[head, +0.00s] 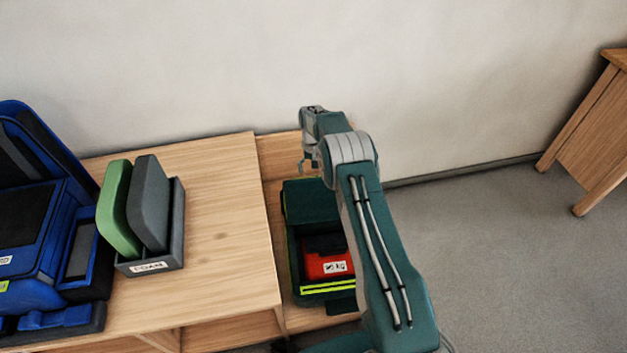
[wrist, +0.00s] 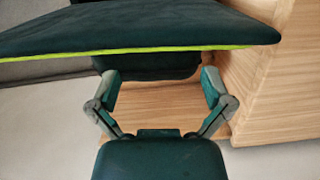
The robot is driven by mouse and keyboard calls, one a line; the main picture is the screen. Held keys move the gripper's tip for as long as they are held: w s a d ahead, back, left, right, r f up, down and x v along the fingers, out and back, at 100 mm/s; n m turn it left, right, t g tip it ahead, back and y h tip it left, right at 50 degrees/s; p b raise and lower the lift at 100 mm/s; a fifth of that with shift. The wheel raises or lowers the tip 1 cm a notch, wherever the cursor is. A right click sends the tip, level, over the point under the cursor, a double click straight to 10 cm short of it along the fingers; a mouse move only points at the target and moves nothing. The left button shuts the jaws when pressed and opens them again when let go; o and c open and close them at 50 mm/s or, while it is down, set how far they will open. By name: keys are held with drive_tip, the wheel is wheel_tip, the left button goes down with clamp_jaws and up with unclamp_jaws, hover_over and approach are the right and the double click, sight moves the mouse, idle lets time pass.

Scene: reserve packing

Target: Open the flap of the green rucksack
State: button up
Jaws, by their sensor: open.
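The green rucksack (head: 293,262) sits on a low wooden surface, with a lime strip along its front. Its top is open, and a red pouch (head: 322,264) with a white label shows inside. The dark green flap (head: 308,200) is raised at the back of the opening. In the wrist view the flap (wrist: 130,32), edged in lime, spans the top of the picture. My gripper (head: 308,167) is above and behind the flap. In the wrist view my gripper (wrist: 160,80) has its fingers wide apart with nothing between them; I cannot tell whether they touch the flap.
A higher wooden table (head: 225,220) stands left of the rucksack. On it are a grey holder (head: 160,258) with a green and a grey foam pad, and a blue pack (head: 40,240) at far left. A wall is behind. Open floor and another wooden table (head: 590,130) are right.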

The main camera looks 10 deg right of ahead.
drive_tip(key=r, duration=0.5)
drive_tip(key=shift+w, duration=0.35)
drive_tip(key=s+r+t, duration=0.1)
drive_tip(key=s+r, duration=0.1)
drive_tip(key=r, duration=0.7)
drive_tip(key=s+r+t, duration=0.1)
drive_tip(key=s+r, duration=0.1)
drive_tip(key=r, duration=0.7)
drive_tip(key=s+a+r+t, duration=0.1)
drive_tip(key=s+r+t, duration=0.1)
drive_tip(key=s+r, duration=1)
drive_tip(key=s+r+t, duration=0.1)
drive_tip(key=s+r, duration=0.5)
drive_tip(key=s, duration=0.8)
drive_tip(key=s+f+n+t, duration=0.1)
drive_tip(key=s+f+t, duration=0.1)
drive_tip(key=s, duration=1.1)
drive_tip(key=shift+s+a+f, duration=0.25)
drive_tip(key=shift+a+f, duration=0.1)
drive_tip(key=shift+a, duration=0.05)
